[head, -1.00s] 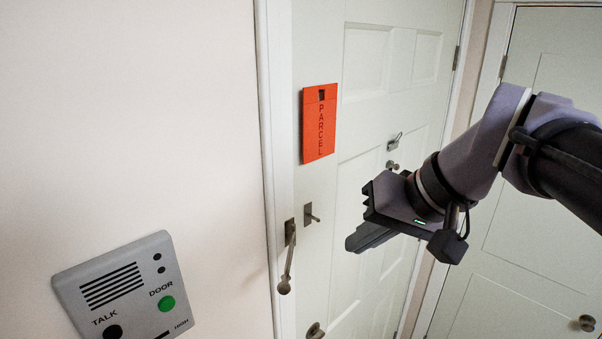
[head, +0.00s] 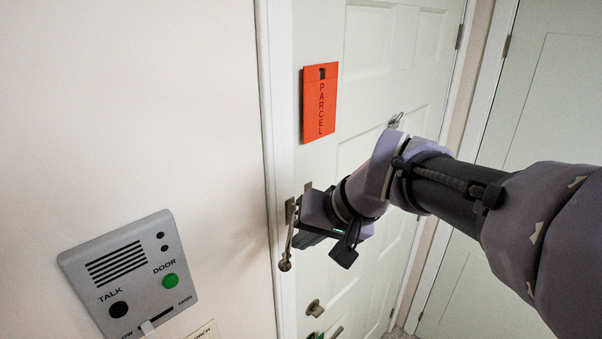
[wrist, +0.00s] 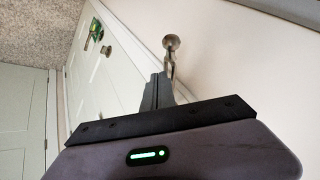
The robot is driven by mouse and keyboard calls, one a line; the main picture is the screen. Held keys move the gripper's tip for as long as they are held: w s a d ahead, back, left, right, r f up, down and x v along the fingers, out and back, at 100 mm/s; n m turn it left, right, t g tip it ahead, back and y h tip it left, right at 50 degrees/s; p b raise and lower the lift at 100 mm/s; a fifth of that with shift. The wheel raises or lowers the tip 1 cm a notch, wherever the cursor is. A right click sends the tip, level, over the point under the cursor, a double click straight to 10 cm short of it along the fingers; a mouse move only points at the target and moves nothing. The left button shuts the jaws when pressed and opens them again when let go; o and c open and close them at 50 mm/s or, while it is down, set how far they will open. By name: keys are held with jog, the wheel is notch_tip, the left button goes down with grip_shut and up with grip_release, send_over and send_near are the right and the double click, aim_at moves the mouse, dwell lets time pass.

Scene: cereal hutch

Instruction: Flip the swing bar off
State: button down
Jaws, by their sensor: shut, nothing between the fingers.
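The swing bar (head: 286,262) is a metal bar with a ball end on the door frame, at the left edge of the pale door (head: 365,90). It slants down from its mount, with the ball lowest. My gripper (head: 302,239) is shut and empty, close by the bar's right side in the head view. In the wrist view the closed fingers (wrist: 157,92) lie close to the swing bar (wrist: 171,45), whose ball shows past the tips. I cannot tell whether they touch. My gripper hides part of the door-side hardware.
A grey intercom panel (head: 135,262) is on the wall at left. An orange parcel tag (head: 320,103) hangs on the door above the gripper. A round knob (head: 315,308) sits below. A second door (head: 500,140) stands at right.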

jog(key=a+b, duration=0.3)
jog(key=a, duration=0.2)
jog(key=shift+w, duration=0.15)
jog(key=shift+d+f, duration=0.1)
